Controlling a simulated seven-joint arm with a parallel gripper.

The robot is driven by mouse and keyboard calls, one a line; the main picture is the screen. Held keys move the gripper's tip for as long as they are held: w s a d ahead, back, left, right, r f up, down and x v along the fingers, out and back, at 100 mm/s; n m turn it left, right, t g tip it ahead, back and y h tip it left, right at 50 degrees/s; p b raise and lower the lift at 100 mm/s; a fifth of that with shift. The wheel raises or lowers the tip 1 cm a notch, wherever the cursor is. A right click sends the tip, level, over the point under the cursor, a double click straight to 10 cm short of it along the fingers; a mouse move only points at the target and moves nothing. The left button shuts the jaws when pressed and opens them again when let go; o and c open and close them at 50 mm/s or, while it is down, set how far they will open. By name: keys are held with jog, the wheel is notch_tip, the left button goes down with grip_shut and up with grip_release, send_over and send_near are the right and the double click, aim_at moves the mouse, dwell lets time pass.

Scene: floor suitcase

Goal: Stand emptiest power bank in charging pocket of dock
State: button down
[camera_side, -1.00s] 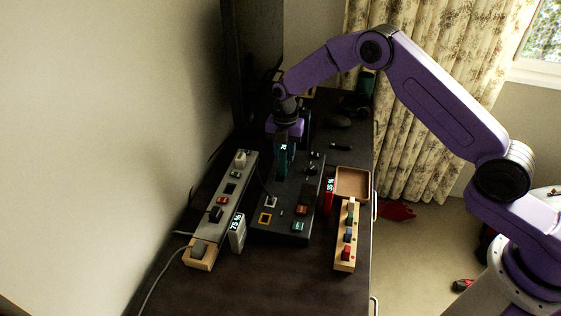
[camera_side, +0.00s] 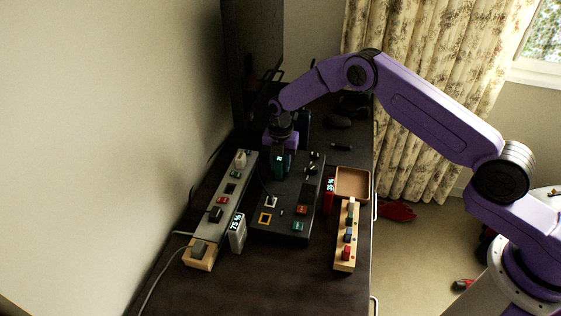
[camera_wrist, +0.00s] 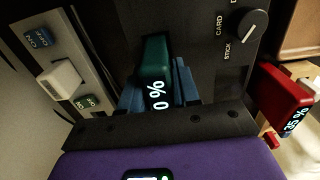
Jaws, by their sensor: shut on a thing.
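My gripper (camera_side: 281,148) is shut on a teal power bank (camera_side: 280,164) at the far end of the dark dock (camera_side: 285,215). In the wrist view, the blue fingers of my gripper (camera_wrist: 160,92) flank the teal bank (camera_wrist: 154,62), whose lit percent display is partly cut off. The bank's lower end is at the dock's top face; I cannot tell how far it sits in a pocket. A grey power bank (camera_side: 237,233) reading about 75 % stands left of the dock. A red power bank (camera_side: 329,196) stands to its right and also shows in the wrist view (camera_wrist: 282,92).
A grey power strip (camera_side: 222,200) with switches and plugs runs along the left. A wooden block (camera_side: 345,255) with coloured pieces and a brown tray (camera_side: 352,183) stand on the right. The dock carries knobs and small coloured fittings. The near desk top is clear.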

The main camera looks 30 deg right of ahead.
jog(key=c, duration=0.8)
grip_release()
notch_tip(320, 180, up, 11)
jog(key=shift+r, duration=0.2)
jog(key=shift+s+r, duration=0.1)
jog(key=shift+r, duration=0.45)
jog(key=s+a+r+m, duration=0.1)
jog(key=s+r+m, duration=0.3)
jog(key=s, duration=0.6)
jog(key=s+a+r+m, duration=0.2)
jog(key=s+r+m, duration=0.1)
jog(key=s+r, duration=0.5)
jog(key=s+d+m, duration=0.2)
jog(key=s+d, duration=0.2)
jog(key=s, duration=0.4)
jog(key=s+d+m, duration=0.3)
jog(key=s+d, duration=0.1)
jog(key=s, duration=0.5)
jog(key=s+d+m, duration=0.2)
jog(key=s+d, duration=0.3)
jog(key=s, duration=0.4)
jog(key=shift+s+f, duration=0.25)
jog(key=shift+f, duration=0.05)
